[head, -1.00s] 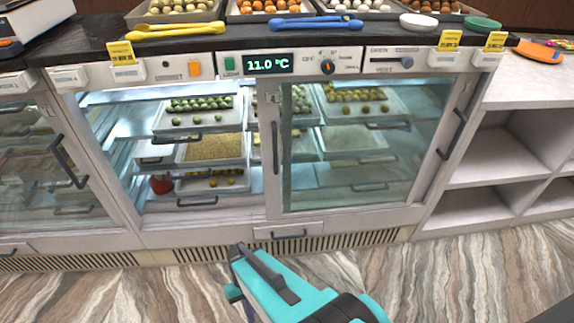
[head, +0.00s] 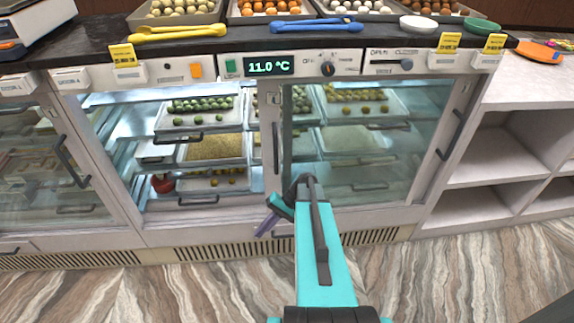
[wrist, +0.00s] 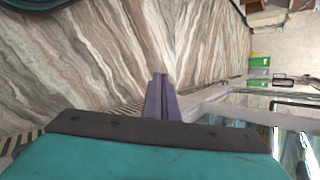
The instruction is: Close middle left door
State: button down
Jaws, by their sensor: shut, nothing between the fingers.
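The middle cooler's left opening is uncovered, and its trays of sweets show without glass in front. The middle left door (head: 268,120) appears slid right, overlapping the right pane; how far it reaches behind or in front is hard to tell. Its dark vertical handle (head: 276,148) is on the frame near the cooler's middle. My gripper (head: 262,230) is shut and empty, low in front of the cooler, below the handle and apart from it. Its purple fingers also show in the wrist view (wrist: 160,82), pointing over the floor beside the cooler front.
Another dark handle (head: 450,140) is at the cooler's right edge. A red pot (head: 162,184) stands inside at lower left. The counter (head: 340,38) above holds tongs and sweet trays. Open shelves (head: 500,160) stand at right. The marbled floor in front is clear.

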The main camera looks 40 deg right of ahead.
aim_at(288, 164)
jog(key=s+d+r+t, duration=0.2)
jog(key=d+r+t, duration=0.2)
jog(key=d+r, duration=0.7)
jog(key=s+d+r+m+t+p, duration=0.1)
jog(key=s+d+r+t, duration=0.2)
jog(key=d+r, duration=0.7)
jog(key=d+t, duration=0.1)
jog(key=d, duration=0.5)
jog(key=shift+r+m, duration=0.3)
jog(key=shift+r, duration=0.05)
jog(key=p+x, duration=0.1)
jog(key=x, duration=0.3)
jog(key=r+p+x, duration=0.1)
jog(key=x, duration=0.4)
jog(key=p+x, duration=0.1)
jog(key=x, duration=0.4)
jog(key=shift+w+a+r, duration=0.1)
jog(key=shift+w+r, duration=0.05)
jog(key=shift+r, duration=0.1)
jog(key=shift+a, duration=0.1)
